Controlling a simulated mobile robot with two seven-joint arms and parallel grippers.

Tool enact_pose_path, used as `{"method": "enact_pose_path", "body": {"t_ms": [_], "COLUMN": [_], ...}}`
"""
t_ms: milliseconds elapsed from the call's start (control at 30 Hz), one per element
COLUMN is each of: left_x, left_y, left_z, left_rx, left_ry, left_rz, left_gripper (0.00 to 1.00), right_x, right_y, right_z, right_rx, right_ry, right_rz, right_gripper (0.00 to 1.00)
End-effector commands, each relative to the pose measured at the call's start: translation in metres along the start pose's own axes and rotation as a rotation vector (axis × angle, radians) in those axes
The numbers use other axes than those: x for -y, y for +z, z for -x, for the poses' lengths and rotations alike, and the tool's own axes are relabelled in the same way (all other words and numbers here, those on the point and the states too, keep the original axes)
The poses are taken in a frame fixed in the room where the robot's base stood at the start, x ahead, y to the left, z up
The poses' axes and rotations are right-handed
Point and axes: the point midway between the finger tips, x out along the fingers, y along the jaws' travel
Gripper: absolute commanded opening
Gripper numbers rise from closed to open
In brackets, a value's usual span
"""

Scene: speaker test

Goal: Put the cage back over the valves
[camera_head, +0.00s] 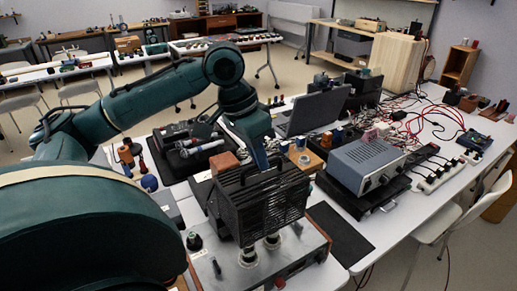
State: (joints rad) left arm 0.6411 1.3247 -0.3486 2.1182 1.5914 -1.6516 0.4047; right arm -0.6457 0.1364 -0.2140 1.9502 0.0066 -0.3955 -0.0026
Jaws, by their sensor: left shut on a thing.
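The black slatted cage (262,205) is in the middle foreground. My left gripper (262,158) is shut on its top from above. The cage hangs over the amplifier chassis (225,268), which has a pale metal top. Below the cage's lower edge show the lower parts of two valves, a front one (248,257) and one to its right (272,241). The cage hides what is above them, so I cannot tell how far down around the valves it reaches. My right gripper is not in view.
A grey-blue bench instrument (366,164) stands to the right, with a laptop (312,115) behind the cage. Tangled red and black leads (420,118) cover the table's right part. A black mat (340,234) lies bare beside the chassis. A tool tray (190,145) is at the left.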

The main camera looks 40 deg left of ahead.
Motion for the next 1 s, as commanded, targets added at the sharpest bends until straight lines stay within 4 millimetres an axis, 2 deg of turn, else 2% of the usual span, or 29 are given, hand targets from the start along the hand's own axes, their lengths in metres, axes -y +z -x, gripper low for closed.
{"method": "enact_pose_path", "body": {"t_ms": [300,467,933,1000], "left_x": [0.003,0.006,0.011,0.011], "left_y": [0.007,0.010,0.019,0.020], "left_z": [-0.024,-0.040,-0.076,-0.078], "left_rx": [0.003,-0.001,-0.001,0.002], "left_ry": [-0.001,-0.001,0.000,-0.001], "left_rz": [0.000,-0.001,-0.001,0.000], "left_gripper": [0.00,0.00,0.00,0.00], "right_x": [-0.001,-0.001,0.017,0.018], "right_y": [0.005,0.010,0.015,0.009], "right_z": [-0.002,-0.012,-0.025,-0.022], "right_rx": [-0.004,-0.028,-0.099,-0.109], "right_ry": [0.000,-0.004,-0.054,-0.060], "right_rz": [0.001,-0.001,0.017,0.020], "right_gripper": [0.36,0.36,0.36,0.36]}}
